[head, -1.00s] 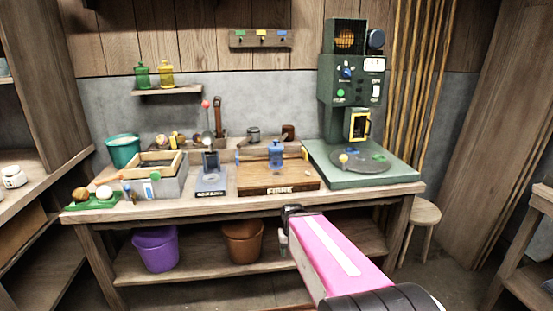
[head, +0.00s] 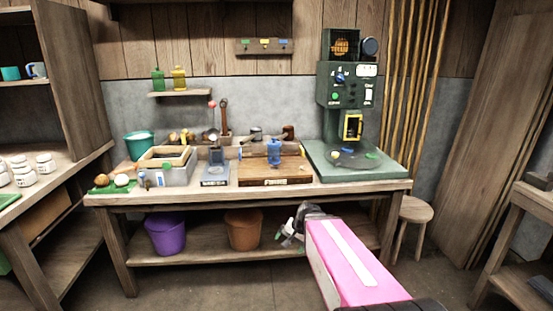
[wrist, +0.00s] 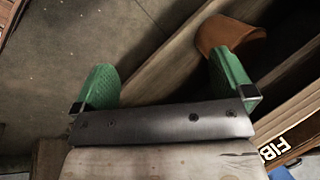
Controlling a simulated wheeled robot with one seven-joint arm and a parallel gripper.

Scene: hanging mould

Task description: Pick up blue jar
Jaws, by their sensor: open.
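The blue jar (head: 274,152) stands upright on the wooden FIBRE board (head: 262,174), in the middle of the workbench. My gripper (head: 289,232) is below the bench top, in front of the bench and apart from the jar. In the wrist view, the two green fingers of my gripper (wrist: 165,82) are spread wide with nothing between them. The jar does not show in the wrist view; only a corner of the FIBRE lettering shows at its lower right.
A green machine (head: 350,110) stands on the bench at right. A grey box (head: 168,172) and a teal bucket (head: 139,144) are at left. Purple (head: 166,235) and brown (head: 245,229) buckets sit on the lower shelf. A stool (head: 411,214) stands at right. The floor in front is open.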

